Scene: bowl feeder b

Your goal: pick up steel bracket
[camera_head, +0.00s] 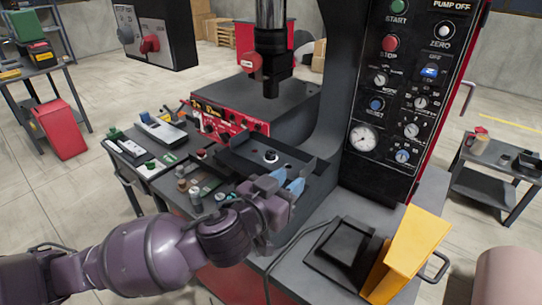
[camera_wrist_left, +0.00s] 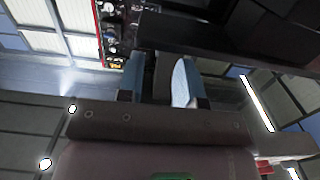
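I cannot single out a steel bracket with certainty in either view. Small metal parts (camera_head: 193,191) stand on the bench just left of my left gripper. My left gripper (camera_head: 287,181) is at the front edge of the black tray-like fixture, with its two blue fingertips apart. In the left wrist view the blue fingers (camera_wrist_left: 158,82) also stand apart, with a dark grey shape between them that I cannot identify. No part is clearly held. My right gripper is in neither view.
A black fixture plate (camera_head: 240,162) lies under the press ram (camera_head: 272,60). The control panel (camera_head: 400,100) rises at the right. A cable runs along the bench front.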

